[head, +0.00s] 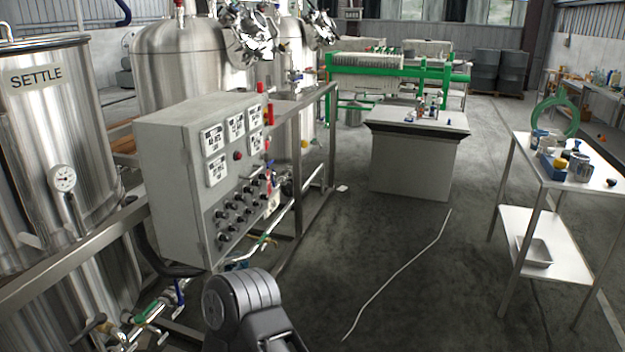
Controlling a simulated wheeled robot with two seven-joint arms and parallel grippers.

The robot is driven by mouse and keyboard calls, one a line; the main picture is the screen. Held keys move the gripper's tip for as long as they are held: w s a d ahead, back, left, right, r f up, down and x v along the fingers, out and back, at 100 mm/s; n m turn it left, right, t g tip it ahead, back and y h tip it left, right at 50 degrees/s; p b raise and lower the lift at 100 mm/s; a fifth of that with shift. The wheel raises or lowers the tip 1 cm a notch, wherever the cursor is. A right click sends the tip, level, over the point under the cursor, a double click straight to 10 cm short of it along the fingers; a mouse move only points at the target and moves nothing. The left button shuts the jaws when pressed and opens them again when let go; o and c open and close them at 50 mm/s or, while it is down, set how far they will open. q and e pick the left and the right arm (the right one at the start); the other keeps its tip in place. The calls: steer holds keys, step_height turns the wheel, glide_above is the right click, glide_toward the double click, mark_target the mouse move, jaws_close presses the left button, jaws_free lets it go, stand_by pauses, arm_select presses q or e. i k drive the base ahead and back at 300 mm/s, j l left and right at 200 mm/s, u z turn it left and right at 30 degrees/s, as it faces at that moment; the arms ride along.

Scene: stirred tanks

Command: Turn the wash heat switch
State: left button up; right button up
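A grey control box (178,188) stands at left-centre in the head view, its front facing right. Its panel has several rows of black rotary switches (231,205) on the lower half. Their labels are too small to read, so I cannot tell which one is the wash heat switch or how it is set. Several white display plates (214,140) and a red button (238,156) sit above the switches. One of my grey arm links shows at the bottom centre, below the box. Neither of my grippers is in view.
A steel tank marked SETTLE (40,130) stands at left, with pipes and valves (150,310) low in front. A metal frame (333,130) rises behind the box. A white cable (400,272) lies on open floor. A side table (540,165) stands at right.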

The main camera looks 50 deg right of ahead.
mark_target(223, 237)
steer(key=z, duration=1.35)
